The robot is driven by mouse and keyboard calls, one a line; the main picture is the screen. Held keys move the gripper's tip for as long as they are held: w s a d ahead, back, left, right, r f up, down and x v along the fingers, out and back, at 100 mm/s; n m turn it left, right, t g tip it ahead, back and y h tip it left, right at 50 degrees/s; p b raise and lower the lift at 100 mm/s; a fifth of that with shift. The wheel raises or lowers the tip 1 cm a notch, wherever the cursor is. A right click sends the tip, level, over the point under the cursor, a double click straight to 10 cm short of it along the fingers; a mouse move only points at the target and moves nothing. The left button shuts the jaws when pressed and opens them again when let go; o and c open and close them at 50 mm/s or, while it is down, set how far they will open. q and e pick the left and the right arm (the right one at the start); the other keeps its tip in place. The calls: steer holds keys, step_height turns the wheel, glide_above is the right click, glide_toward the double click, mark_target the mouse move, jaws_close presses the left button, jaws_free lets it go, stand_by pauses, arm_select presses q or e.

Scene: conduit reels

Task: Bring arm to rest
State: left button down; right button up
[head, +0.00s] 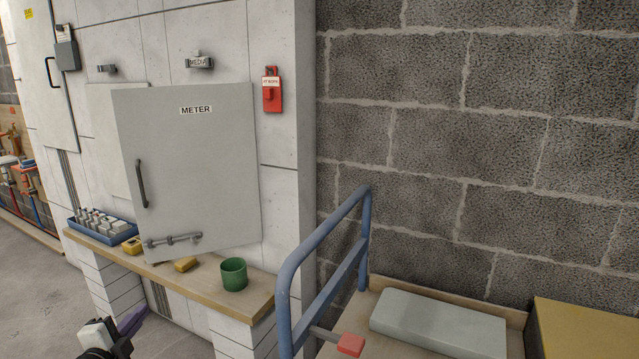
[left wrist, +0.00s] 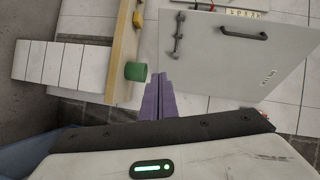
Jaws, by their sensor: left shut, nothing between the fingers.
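My left gripper (head: 132,318) shows at the lower left of the head view, with purple fingers. It is in front of and below the wooden shelf, over the floor. In the left wrist view its purple fingers (left wrist: 160,100) are together with nothing between them. The green cup (left wrist: 135,71) appears just left of the fingers there, apart from them. My right gripper is in neither view.
A wooden shelf (head: 146,268) carries the green cup (head: 233,274), yellow items and a blue tray (head: 104,234). The METER cabinet door (head: 195,170) stands above it. A blue-railed cart (head: 322,250) is at right. Floor (head: 35,290) at left is clear.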

arm_select(q)
steer(key=s+d+f+n+g+h, duration=0.2)
steer(key=s+d+f+n+g, duration=0.25)
steer(key=s+d+f, duration=1.15)
steer(key=s+d+f+n+g+h, duration=0.1)
steer(key=s+d+n, duration=0.3)
steer(key=s+d, duration=0.3)
steer(key=s+d+n+g+h+p, duration=0.1)
steer(key=s+d, duration=0.5)
steer(key=s, duration=0.6)
steer(key=n+g, duration=0.1)
steer(key=n, duration=0.1)
steer(key=shift+s+d+f+n, duration=0.35)
steer(key=shift+s, duration=0.1)
